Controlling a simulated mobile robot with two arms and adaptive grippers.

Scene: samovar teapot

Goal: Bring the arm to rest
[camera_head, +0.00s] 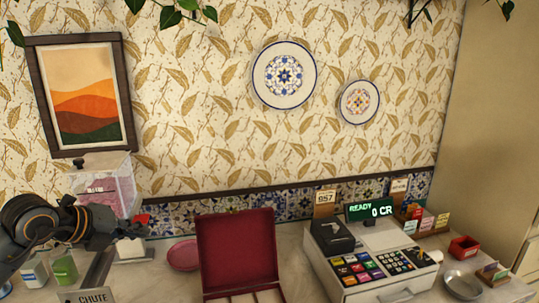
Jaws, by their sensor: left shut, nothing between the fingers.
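My left arm comes in from the left at the lower edge. My right gripper is not in view.
A pink round dish (184,255) lies between my gripper and the red case. A cash register (365,262) reading "READY 0 CR" stands right of the case. A metal dish (462,284) and a small red box (464,247) are at the right.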

